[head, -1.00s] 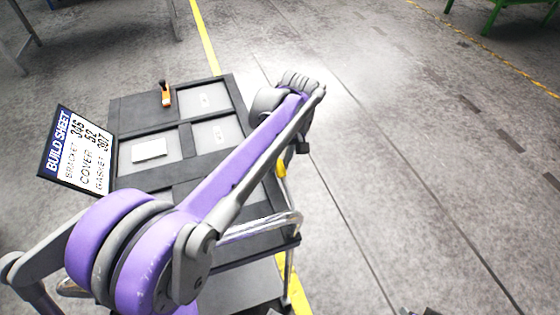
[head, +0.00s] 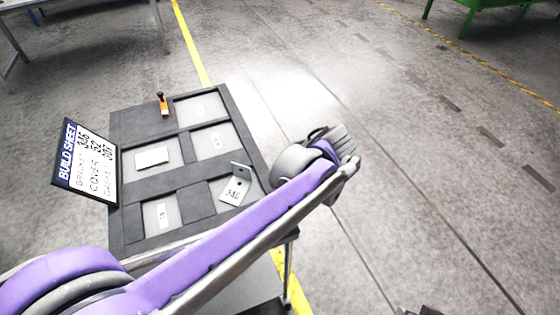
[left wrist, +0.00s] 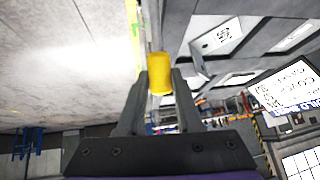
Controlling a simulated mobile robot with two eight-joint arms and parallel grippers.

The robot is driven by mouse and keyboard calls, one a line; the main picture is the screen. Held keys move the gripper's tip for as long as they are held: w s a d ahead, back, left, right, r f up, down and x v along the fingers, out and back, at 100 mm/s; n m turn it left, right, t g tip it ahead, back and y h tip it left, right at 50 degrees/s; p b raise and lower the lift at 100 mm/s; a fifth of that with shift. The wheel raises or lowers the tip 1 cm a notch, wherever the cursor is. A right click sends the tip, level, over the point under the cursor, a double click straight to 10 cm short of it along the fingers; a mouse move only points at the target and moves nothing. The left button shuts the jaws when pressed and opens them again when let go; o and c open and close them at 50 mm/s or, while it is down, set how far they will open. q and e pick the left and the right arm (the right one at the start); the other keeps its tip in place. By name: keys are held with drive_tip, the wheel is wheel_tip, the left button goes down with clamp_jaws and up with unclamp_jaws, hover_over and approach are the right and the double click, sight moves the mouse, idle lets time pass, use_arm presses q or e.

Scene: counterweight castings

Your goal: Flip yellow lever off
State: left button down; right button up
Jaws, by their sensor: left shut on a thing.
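The yellow lever (left wrist: 160,72) shows in the left wrist view, between the fingers of my left gripper (left wrist: 160,88), which is shut on it. A bar runs behind the lever along the cart's side. In the head view my purple left arm crosses the front of the grey cart (head: 152,118), its wrist beyond the cart's right edge. The arm hides the lever and the fingers there.
The cart top has recessed compartments, a white plate (head: 152,156), a bent metal bracket marked 346 (head: 233,194) and an orange clamp-like piece with a dark top (head: 163,104). A build sheet board (head: 85,162) stands at its left. Floor to the right is clear.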

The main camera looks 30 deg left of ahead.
use_arm(q)
drive_tip(key=s+d+t+y, duration=0.1)
drive_tip(key=s+d+r+t+y, duration=0.1)
drive_tip(key=d, duration=0.1)
drive_tip(key=shift+s+d+y+b, duration=0.15)
drive_tip(key=shift+s+y+b, duration=0.2)
drive_tip(key=shift+y+b, duration=0.05)
drive_tip(key=shift+s+d+r+n+t+y+b, duration=0.1)
drive_tip(key=shift+s+d+n+t+y+b, duration=0.3)
drive_tip(key=shift+s+d+t+y+b, duration=0.65)
drive_tip(key=shift+s+d+y, duration=0.1)
drive_tip(key=shift+d+y, duration=0.1)
drive_tip(key=shift+y, duration=0.05)
drive_tip(key=c, duration=0.6)
unclamp_jaws()
drive_tip(key=v, duration=1.1)
drive_tip(key=shift+p, duration=0.35)
